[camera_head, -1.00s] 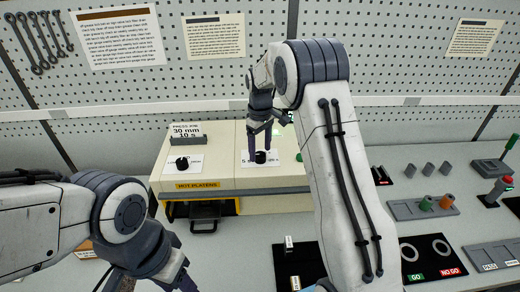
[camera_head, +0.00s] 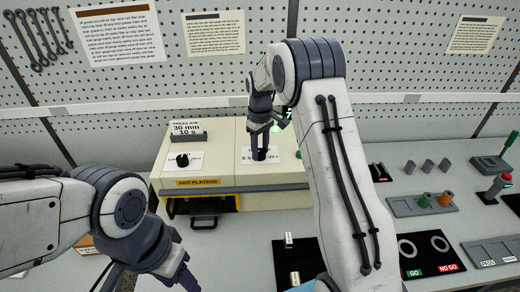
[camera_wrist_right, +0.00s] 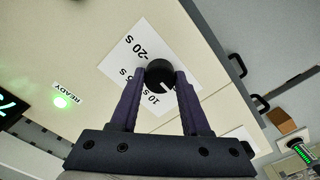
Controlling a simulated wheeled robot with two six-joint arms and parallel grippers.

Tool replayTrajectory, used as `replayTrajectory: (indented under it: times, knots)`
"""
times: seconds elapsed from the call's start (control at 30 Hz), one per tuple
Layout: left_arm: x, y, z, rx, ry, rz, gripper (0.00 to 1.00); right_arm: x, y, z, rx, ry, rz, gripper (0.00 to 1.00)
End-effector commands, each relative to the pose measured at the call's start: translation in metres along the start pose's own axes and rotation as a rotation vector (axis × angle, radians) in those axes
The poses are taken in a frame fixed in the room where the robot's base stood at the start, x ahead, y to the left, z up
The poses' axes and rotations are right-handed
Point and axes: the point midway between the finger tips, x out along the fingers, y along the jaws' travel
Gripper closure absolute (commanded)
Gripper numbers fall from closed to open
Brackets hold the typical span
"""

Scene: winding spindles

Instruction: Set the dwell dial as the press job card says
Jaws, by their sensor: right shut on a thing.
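The press job card (camera_head: 187,129) stands on the cream press (camera_head: 225,150) and reads 30 mm, 10 s. The dwell dial (camera_wrist_right: 160,74) is a black round knob on a white scale plate (camera_wrist_right: 130,60); labels including 10 S and 20 S show in the wrist view. A pale pointer mark shows on the knob's gripper-side edge; its exact reading is unclear. My right gripper (camera_wrist_right: 166,85) is shut on the dial, a finger on each side. In the head view the right gripper (camera_head: 262,152) covers most of the dial. My left gripper (camera_head: 150,280) hangs at the bottom left, partly cut off.
A second black dial (camera_head: 182,160) sits left on the press top. A green READY lamp (camera_wrist_right: 61,102) glows beside the scale plate. The HOT PLATENS label (camera_head: 198,182) marks the press front. Gauges and trays (camera_head: 425,205) stand to the right.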

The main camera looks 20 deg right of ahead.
Motion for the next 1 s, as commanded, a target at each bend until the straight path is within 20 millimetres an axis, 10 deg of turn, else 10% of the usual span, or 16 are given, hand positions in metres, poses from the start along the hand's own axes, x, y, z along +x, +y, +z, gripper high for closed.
replayTrajectory:
  times: [1.0]
  knots:
    - [-0.0035, 0.0003, -0.0002, 0.001, 0.000, 0.000, 0.50, -0.0015, 0.0006, -0.0012, 0.813, 0.004, 0.001, 1.00]
